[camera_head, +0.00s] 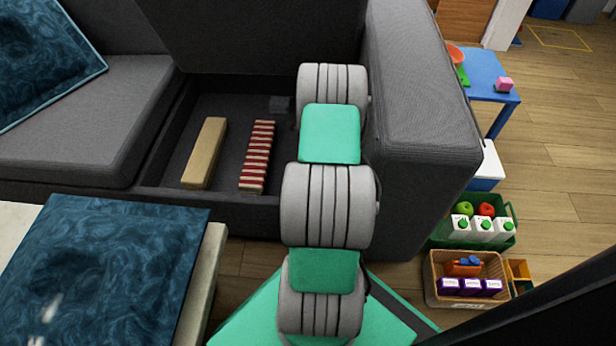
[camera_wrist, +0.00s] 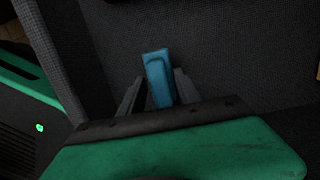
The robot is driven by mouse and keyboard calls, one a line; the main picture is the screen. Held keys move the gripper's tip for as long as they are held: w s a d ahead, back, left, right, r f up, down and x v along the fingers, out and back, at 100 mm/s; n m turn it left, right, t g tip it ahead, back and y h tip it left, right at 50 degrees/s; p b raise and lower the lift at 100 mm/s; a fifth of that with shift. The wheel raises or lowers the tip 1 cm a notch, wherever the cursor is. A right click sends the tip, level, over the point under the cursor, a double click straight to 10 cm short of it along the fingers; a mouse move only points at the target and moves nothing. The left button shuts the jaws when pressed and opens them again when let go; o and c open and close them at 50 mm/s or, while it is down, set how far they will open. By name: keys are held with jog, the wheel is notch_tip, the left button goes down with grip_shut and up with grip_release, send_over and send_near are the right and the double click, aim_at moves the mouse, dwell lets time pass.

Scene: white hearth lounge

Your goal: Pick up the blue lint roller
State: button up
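The blue lint roller (camera_wrist: 158,72) shows in the wrist view as a narrow blue piece between the two fingers of my gripper (camera_wrist: 160,82). The grey fingers stand close on either side of it. I cannot tell whether they touch or grip it. The dark grey fabric of the sofa lies behind it. In the head view my arm reaches down into the open sofa storage compartment (camera_head: 225,165). My gripper and the lint roller are hidden there behind the arm.
A tan block (camera_head: 204,152) and a red-and-white striped item (camera_head: 257,157) lie in the compartment left of my arm. The sofa armrest (camera_head: 418,90) rises on the right. A low table with a blue cushion (camera_head: 105,265) stands front left. Green (camera_head: 447,233) and tan crates (camera_head: 440,285) hold goods at right.

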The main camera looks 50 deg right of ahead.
grip_shut()
dwell(0.5)
jog(key=shift+r, duration=0.25)
notch_tip(320, 180, up, 4)
jog(key=p, duration=0.3)
jog(key=shift+s+a, duration=0.1)
jog(key=shift+s, duration=0.05)
jog(key=s+a+r+p, duration=0.6)
jog(key=s+a+r, duration=0.2)
jog(key=s, duration=0.3)
jog(key=shift+r, duration=0.25)
